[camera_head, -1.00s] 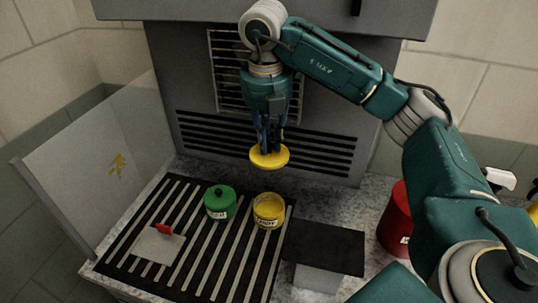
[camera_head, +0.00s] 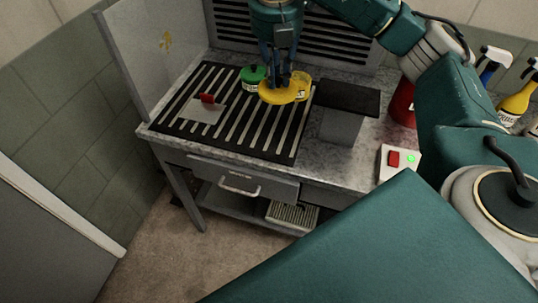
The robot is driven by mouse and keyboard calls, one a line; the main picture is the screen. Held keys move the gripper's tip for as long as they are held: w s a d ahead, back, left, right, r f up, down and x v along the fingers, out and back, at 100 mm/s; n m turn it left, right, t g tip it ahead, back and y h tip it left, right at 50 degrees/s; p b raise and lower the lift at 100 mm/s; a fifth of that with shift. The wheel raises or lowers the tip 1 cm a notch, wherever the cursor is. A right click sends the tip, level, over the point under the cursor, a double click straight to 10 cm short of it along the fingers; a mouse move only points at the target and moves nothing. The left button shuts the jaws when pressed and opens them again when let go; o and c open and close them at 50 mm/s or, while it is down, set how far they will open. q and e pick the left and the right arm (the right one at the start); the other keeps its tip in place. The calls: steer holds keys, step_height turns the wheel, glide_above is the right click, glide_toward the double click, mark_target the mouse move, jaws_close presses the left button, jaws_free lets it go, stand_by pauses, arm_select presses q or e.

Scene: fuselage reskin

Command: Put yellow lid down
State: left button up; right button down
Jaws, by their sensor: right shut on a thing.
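The yellow lid (camera_head: 278,93) is held flat in my right gripper (camera_head: 276,80), which is shut on it from above. In the picture the lid overlaps the front left of the yellow can (camera_head: 302,86); I cannot tell its exact height above the slatted grate. The yellow can stands on the grate and is partly hidden by the lid and gripper. A green can with a lid (camera_head: 252,78) stands just left of it. My left gripper is not in view.
The slatted grate (camera_head: 228,124) has free room in front of the cans. A plate with a red handle (camera_head: 206,104) lies on its left. A dark raised plate (camera_head: 347,97) stands right. A red container (camera_head: 403,102), spray bottles (camera_head: 516,103) and a switch box (camera_head: 398,164) are further right.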

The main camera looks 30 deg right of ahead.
steer(key=f, duration=1.5)
steer(key=shift+w+d+f, duration=0.25)
steer(key=shift+d+f, duration=0.05)
steer(key=shift+d, duration=0.1)
steer(key=shift+f, duration=0.35)
step_height(320, 180, down, 3)
steer(key=shift+f+p, duration=0.2)
steer(key=shift+p, duration=0.35)
steer(key=shift+f, duration=0.45)
steer(key=c, duration=1.8)
jaws_free()
steer(key=shift+o, duration=0.8)
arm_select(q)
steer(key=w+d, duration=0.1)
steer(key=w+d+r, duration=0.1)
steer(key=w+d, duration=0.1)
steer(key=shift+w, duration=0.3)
arm_select(e)
steer(key=shift+r, duration=0.1)
